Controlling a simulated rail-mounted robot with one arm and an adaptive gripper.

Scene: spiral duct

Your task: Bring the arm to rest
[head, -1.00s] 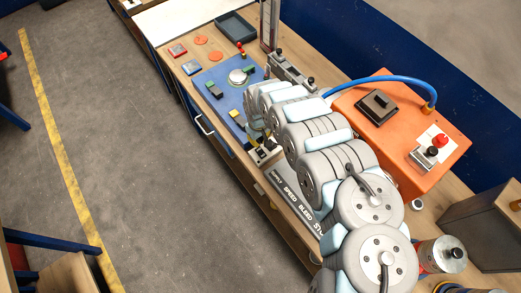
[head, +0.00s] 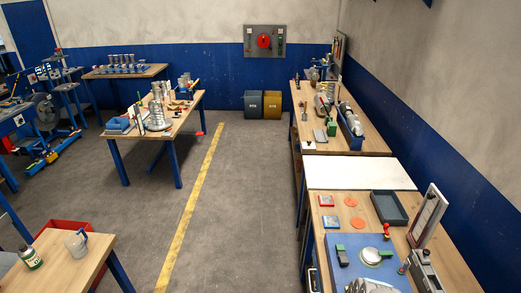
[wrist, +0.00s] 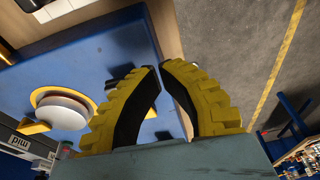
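My gripper (wrist: 160,67) shows in the wrist view with two yellow ribbed fingers and dark inner pads. The fingertips come together with hardly any gap, and nothing is seen held. It is over the blue panel (wrist: 95,65), with a round silver-white disc (wrist: 62,112) to its left. In the head view my gripper is not seen; only a pale rounded piece at the bottom edge may be my arm. The blue panel (head: 345,270) shows there with its silver round knob (head: 371,256).
A grey tray (head: 389,208), an upright framed board (head: 427,216) and orange discs (head: 351,202) are on the right-hand bench. A further bench (head: 365,135) bears tools. A table (head: 190,108) with metal parts stands across the floor (head: 235,180). The floor between is clear.

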